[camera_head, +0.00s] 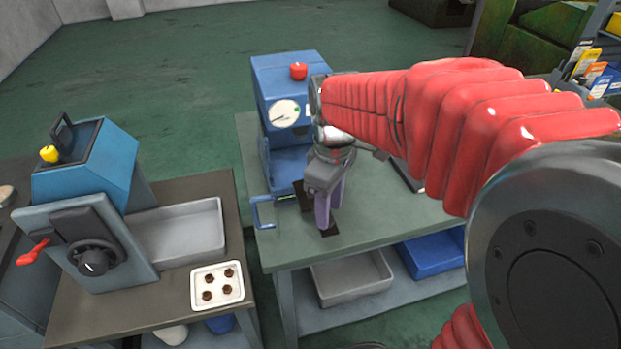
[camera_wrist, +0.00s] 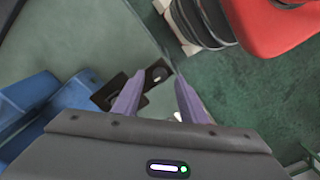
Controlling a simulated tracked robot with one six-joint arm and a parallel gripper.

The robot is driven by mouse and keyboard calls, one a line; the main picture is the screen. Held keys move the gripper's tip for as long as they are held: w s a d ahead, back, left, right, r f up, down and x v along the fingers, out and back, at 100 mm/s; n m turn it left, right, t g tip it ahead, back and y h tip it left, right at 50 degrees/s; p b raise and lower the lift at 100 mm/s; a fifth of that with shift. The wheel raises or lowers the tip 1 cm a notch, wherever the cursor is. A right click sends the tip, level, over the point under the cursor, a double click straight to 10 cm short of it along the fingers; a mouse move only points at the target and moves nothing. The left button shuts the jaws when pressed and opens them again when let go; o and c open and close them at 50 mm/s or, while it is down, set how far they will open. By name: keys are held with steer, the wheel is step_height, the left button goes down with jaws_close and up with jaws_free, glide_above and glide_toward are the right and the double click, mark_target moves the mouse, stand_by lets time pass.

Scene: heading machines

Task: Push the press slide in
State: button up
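The blue press (camera_head: 290,85) stands on the green-topped bench, with a round gauge and a red button. A dark slide plate (camera_head: 303,197) sticks out of its front toward the bench edge; it also shows in the wrist view (camera_wrist: 108,94), with a round dark-and-grey feature at its outer end. A blue bar handle (camera_head: 262,213) is beside it on the left. My gripper (camera_head: 328,214) points down over the outer end of the plate and partly hides it. In the wrist view its two purple fingers (camera_wrist: 160,76) are apart with nothing held between them. I cannot tell whether they touch the plate.
The green bench (camera_head: 390,225) is mostly clear right of the plate. Grey and blue bins (camera_head: 350,277) sit on its lower shelf. At left, another bench holds a blue machine (camera_head: 85,180), a grey tray (camera_head: 180,235) and a white tray (camera_head: 217,272) with several brown pieces.

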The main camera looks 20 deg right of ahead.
steer(key=shift+f, duration=1)
steer(key=shift+c, duration=0.6)
jaws_close()
